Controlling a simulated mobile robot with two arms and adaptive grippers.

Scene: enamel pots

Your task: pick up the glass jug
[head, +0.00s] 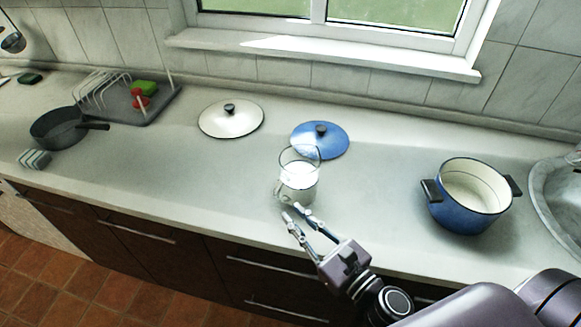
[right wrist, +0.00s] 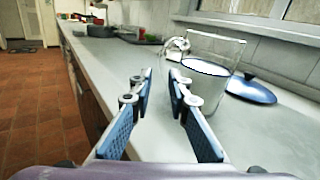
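The glass jug (head: 300,157) stands upright on the counter in the middle of the head view. Its upper part is clear, its lower part looks white, and a handle shows on its left side. I cannot tell whether the white is its contents or another vessel. In the right wrist view the jug (right wrist: 212,60) is ahead and slightly right of the fingers. My right gripper (head: 293,211) is open and empty, just on the near side of the jug and apart from it. Its two blue-padded fingers (right wrist: 160,76) are spread. My left gripper is not in view.
A blue lid (head: 320,140) lies just behind the jug, and a white lid (head: 231,119) lies behind to the left. A blue pot (head: 466,197) stands to the right, near the sink (head: 560,190). A dark pan (head: 58,128) and dish rack (head: 140,105) are far left. The counter left of the jug is clear.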

